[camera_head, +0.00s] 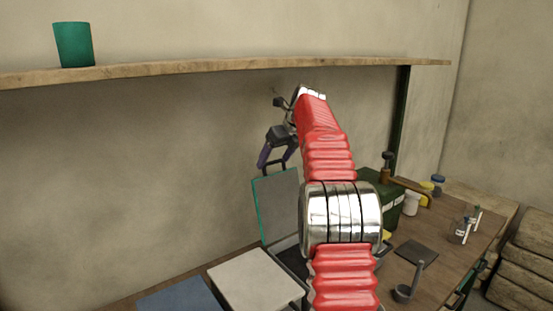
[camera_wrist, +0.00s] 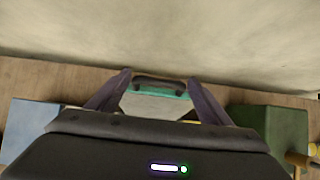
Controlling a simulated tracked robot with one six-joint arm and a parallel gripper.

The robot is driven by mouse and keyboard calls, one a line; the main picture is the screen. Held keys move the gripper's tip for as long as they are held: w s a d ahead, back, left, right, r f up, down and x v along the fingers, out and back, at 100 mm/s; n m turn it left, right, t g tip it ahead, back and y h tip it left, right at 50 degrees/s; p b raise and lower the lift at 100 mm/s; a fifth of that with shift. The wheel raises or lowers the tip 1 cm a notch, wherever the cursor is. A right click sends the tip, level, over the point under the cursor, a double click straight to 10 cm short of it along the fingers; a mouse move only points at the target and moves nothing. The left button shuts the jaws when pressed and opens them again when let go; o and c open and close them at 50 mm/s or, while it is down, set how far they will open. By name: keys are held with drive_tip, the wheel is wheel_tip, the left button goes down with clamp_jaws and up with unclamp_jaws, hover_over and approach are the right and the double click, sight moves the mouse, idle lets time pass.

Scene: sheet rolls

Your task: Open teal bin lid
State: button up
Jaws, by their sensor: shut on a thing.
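The teal-edged lid (camera_head: 277,207) stands nearly upright in the head view, its panel grey inside a teal rim. My gripper (camera_head: 275,164) is at its top edge, with purple fingers shut on the lid's dark handle (camera_head: 276,167). In the wrist view my gripper (camera_wrist: 158,80) has one finger at each side of the dark handle (camera_wrist: 158,83), with the teal lid edge (camera_wrist: 170,92) just below. A dark opening (camera_head: 291,260) shows under the lid; my arm hides much of the bin.
A pale grey lid (camera_head: 252,281) and a blue lid (camera_head: 182,297) lie flat to the left. A dark green box (camera_head: 388,196), a white jar (camera_head: 411,204) and a ladle (camera_head: 408,288) are to the right. A shelf (camera_head: 180,68) with a green cup (camera_head: 74,45) runs along the wall.

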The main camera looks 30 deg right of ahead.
drive_tip(key=shift+w+r, duration=0.15)
drive_tip(key=shift+r, duration=0.3)
drive_tip(key=o, duration=1.1)
drive_tip(key=shift+o, duration=0.8)
drive_tip(key=shift+w+a+f, duration=0.1)
drive_tip(key=shift+f, duration=0.05)
drive_tip(key=shift+o, duration=1.1)
drive_tip(key=shift+f, duration=0.15)
drive_tip(key=shift+s, duration=0.2)
